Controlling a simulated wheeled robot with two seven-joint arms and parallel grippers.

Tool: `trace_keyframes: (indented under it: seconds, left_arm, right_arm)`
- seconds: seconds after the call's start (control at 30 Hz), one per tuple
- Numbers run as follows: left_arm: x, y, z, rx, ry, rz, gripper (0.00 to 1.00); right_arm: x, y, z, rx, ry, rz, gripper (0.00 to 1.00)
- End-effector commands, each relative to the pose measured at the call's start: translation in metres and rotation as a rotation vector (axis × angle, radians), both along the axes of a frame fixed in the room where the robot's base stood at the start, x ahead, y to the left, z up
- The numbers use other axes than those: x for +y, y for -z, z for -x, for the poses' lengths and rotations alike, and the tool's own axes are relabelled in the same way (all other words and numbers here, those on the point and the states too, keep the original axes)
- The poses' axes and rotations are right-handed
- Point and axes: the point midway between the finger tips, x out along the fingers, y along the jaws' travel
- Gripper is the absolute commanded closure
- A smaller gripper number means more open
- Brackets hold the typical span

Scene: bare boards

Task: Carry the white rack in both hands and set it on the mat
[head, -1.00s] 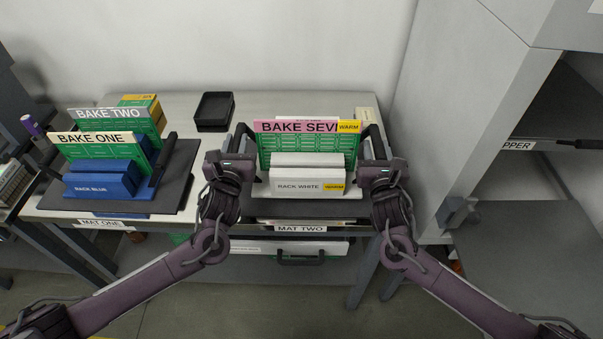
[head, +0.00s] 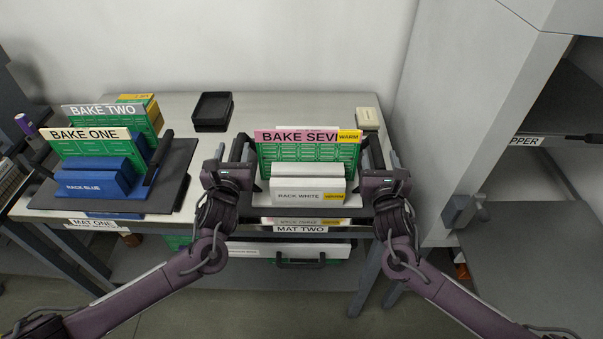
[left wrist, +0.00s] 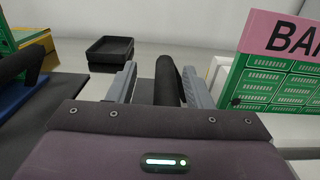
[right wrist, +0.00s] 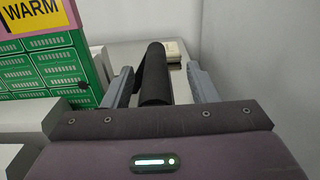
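The white rack (head: 298,184) stands upright on the dark mat (head: 254,211) behind the MAT TWO label. It holds a green board (head: 290,153) with a pink BAKE SEVEN strip and a yellow WARM tag. My left gripper (head: 236,152) is at its left side, with fingers apart around a black handle (left wrist: 167,82) and a gap showing. My right gripper (head: 380,154) is at its right side, fingers apart around the other black handle (right wrist: 154,78). The mat is mostly hidden under the rack and behind my grippers.
A blue rack (head: 95,180) with BAKE ONE and BAKE TWO boards stands on another dark mat (head: 178,180) at left. A black tray (head: 212,112) and a small cream box (head: 368,118) are at the back. A grey cabinet (head: 440,110) stands close on the right.

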Motion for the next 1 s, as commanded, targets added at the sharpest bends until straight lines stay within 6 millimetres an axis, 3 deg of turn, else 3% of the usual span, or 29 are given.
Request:
trace_keyframes:
  seconds: [0.33,0.8,1.0]
  left_arm:
    - [-0.004,0.001,0.009,0.003,0.008,0.001,0.54]
    - [-0.004,0.002,0.1,0.004,0.007,0.003,0.54]
    - [-0.004,0.001,0.118,0.003,0.006,0.002,0.54]
  right_arm:
    - [0.005,-0.001,0.001,-0.002,-0.009,-0.006,0.47]
    - [0.006,-0.001,0.001,-0.002,-0.011,-0.007,0.47]
    - [0.006,-0.001,0.002,-0.002,-0.012,-0.007,0.47]
